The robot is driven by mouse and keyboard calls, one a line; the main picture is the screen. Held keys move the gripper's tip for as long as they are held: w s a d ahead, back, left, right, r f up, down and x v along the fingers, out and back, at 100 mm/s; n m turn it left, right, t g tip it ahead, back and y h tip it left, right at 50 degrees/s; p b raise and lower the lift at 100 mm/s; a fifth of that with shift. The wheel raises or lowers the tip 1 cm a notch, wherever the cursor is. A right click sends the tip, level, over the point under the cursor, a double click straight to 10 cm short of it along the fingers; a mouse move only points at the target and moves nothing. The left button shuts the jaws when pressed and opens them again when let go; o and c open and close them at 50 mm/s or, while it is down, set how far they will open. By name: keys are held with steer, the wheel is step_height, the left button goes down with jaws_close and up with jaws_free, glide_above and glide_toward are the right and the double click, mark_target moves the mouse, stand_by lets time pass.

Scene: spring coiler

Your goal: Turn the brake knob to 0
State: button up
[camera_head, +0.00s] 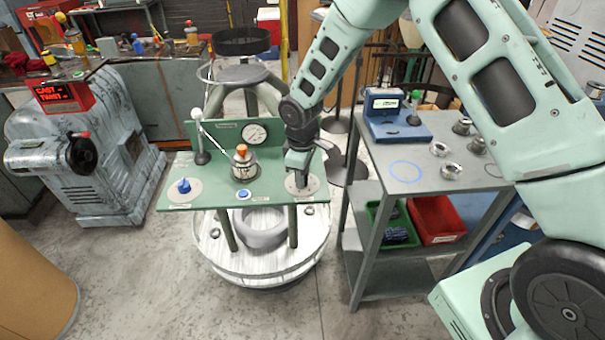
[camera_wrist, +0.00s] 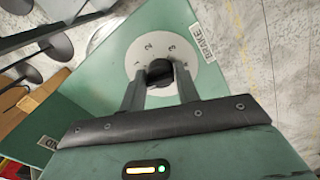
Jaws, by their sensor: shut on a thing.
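The brake knob (camera_wrist: 160,70) is a dark knob in the middle of a white dial with numbers around it, and a BRAKE label (camera_wrist: 208,35) is beside the dial in the wrist view. My gripper (camera_wrist: 160,82) is shut on the knob, with one finger on each side. In the head view my gripper (camera_head: 300,178) points down onto the brake dial (camera_head: 311,186) at the right end of the green panel (camera_head: 215,197). My gripper hides the knob there. The dial numbers 2 and 3 show in the wrist view; a 0 mark and the knob's pointer cannot be made out.
A blue knob (camera_head: 184,186) on its own dial is at the panel's left. A white-tipped lever (camera_head: 199,135), an orange-topped part (camera_head: 242,155) and a gauge (camera_head: 255,133) stand on or behind the panel. A grey cart (camera_head: 440,165) with small metal parts is close on the right.

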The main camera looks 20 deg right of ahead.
steer(key=shift+a+n, duration=0.1)
steer(key=shift+n, duration=1)
steer(key=o, duration=0.9)
steer(key=shift+o, duration=0.2)
steer(key=shift+r, duration=0.1)
step_height(320, 180, up, 17)
steer(key=s+b, duration=0.1)
steer(key=shift+a+r+b, duration=0.15)
steer(key=shift+a+b, duration=0.05)
steer(key=shift+b, duration=0.2)
